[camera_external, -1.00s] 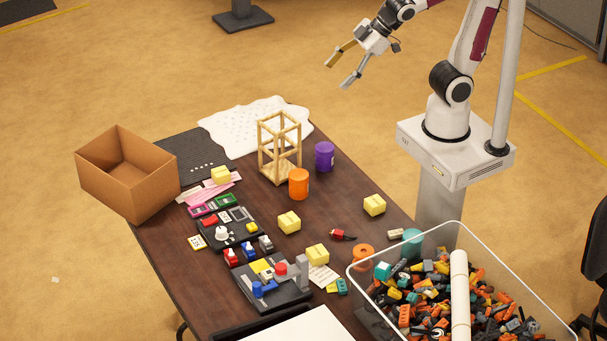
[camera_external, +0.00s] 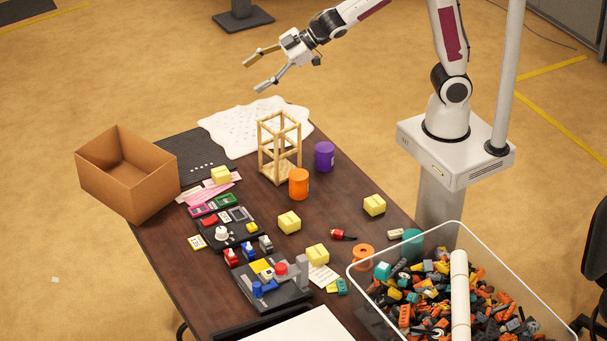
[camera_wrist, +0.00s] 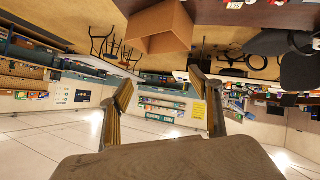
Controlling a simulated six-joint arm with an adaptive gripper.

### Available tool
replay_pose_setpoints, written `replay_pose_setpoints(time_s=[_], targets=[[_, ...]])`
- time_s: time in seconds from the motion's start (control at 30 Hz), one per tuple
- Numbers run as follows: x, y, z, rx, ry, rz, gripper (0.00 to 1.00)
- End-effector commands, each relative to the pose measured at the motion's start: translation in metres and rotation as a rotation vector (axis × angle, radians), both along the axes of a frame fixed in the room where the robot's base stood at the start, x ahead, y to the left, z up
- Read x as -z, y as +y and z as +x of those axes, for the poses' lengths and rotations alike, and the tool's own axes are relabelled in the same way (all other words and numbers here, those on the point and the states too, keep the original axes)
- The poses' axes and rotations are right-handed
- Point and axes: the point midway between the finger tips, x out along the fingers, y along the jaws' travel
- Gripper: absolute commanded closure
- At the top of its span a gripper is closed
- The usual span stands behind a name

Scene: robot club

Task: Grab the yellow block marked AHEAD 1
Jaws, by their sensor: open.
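Several yellow blocks sit on the dark wooden table. One yellow block (camera_external: 221,175) is at the back left by pink papers, one (camera_external: 289,222) is near the middle, one (camera_external: 374,205) is near the right edge, and one (camera_external: 318,254) is by the grey-and-blue device. Their markings are too small to read, so I cannot tell which is AHEAD 1. My gripper (camera_external: 254,73) is open and empty, high up above the far end of the table, well away from every block. In the wrist view my open fingers (camera_wrist: 165,110) frame only the room, with no block between them.
A wooden frame tower (camera_external: 262,150), an orange can (camera_external: 299,184) and a purple can (camera_external: 324,157) stand mid-table. A cardboard box (camera_external: 150,195) is at the left and also shows in the wrist view (camera_wrist: 160,25). A clear bin (camera_external: 360,310) of parts is at front right.

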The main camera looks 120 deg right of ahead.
Motion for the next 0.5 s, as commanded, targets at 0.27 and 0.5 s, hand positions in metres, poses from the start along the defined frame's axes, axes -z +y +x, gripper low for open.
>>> replay_pose_setpoints(time_s=[0.27, 0.5], targets=[[0.033, -0.03, 0.039, -0.069, -0.04, -0.001, 0.37], [0.067, -0.051, 0.064, -0.141, -0.071, 0.018, 0.37]])
